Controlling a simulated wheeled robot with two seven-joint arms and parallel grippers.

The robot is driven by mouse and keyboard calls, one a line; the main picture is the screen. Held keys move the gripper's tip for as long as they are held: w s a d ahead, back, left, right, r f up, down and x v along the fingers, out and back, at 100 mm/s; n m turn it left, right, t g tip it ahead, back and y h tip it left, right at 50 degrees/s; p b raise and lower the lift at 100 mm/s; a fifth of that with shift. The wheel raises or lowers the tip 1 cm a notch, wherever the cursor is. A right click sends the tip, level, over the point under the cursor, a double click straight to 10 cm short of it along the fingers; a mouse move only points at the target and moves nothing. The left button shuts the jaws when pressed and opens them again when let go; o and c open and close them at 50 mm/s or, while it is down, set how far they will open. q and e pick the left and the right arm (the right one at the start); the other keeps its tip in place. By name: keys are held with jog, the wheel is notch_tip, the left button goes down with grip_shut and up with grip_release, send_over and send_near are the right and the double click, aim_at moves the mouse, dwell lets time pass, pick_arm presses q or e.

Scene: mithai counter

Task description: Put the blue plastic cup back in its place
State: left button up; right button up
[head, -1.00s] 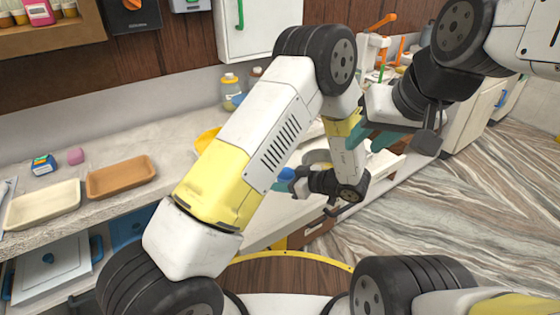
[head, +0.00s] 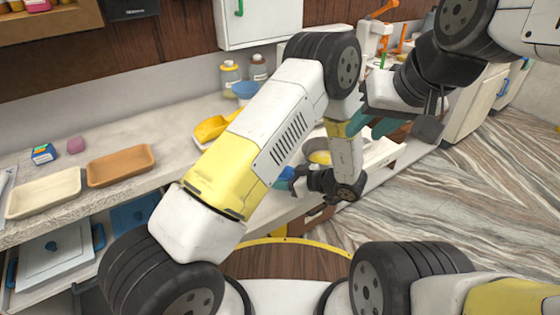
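The blue plastic cup (head: 287,173) shows in small part at the fingers of my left gripper (head: 290,181), low over the front of the counter. The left gripper appears shut on it; my forearm hides much of the cup. Another blue cup or bowl (head: 245,90) sits at the back of the counter by the jars. My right gripper (head: 374,121) is at the right, above the counter's far end; its teal fingers stand apart with nothing seen between them.
A cream tray (head: 44,193), an orange-brown tray (head: 121,165), a small blue box (head: 43,153) and a pink piece (head: 76,145) lie on the left counter. A yellow scoop-like tray (head: 213,127) and two jars (head: 230,76) stand behind my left arm. A round pan (head: 318,157) is partly hidden.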

pick_arm(q)
jog(key=shift+f, duration=0.65)
jog(key=o, duration=1.5)
